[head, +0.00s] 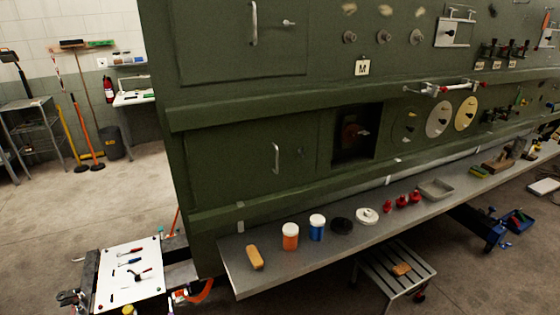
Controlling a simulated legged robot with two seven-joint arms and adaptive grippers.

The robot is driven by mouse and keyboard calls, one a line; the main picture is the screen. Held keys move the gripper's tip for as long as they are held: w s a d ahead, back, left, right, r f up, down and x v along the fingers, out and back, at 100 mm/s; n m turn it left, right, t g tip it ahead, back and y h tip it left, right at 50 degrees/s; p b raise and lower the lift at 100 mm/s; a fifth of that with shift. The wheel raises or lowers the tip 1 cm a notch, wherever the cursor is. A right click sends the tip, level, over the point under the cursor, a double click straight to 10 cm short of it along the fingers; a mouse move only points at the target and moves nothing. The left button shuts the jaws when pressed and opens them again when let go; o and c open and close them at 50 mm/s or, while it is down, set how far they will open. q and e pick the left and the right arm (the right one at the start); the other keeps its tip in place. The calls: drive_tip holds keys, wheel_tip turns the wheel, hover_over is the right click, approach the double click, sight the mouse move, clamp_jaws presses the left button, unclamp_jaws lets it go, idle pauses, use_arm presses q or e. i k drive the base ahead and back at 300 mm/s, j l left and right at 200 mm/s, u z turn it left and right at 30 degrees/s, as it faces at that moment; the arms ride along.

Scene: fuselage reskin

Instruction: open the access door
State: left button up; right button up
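Two green doors show in the green fuselage wall. The upper door panel (215,45) has a pale vertical handle (254,23) and a small silver latch (288,22). The lower door (240,160) has a pale vertical handle (276,158) and a small dark fitting (300,152) to its right. Both look shut and flush with the wall. I cannot tell which one is the access door. Neither of my grippers can be made out in the head view, and nothing touches the handles.
A grey shelf (245,276) runs below the doors, holding a tan block (255,257), an orange jar (290,237), a blue jar (317,228) and other small parts. A dark square opening (357,132) lies right of the lower door. A tool cart (145,292) stands lower left.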

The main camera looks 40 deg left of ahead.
sight(229, 163)
drive_tip(key=u, duration=1.3)
drive_tip(key=z, duration=0.1)
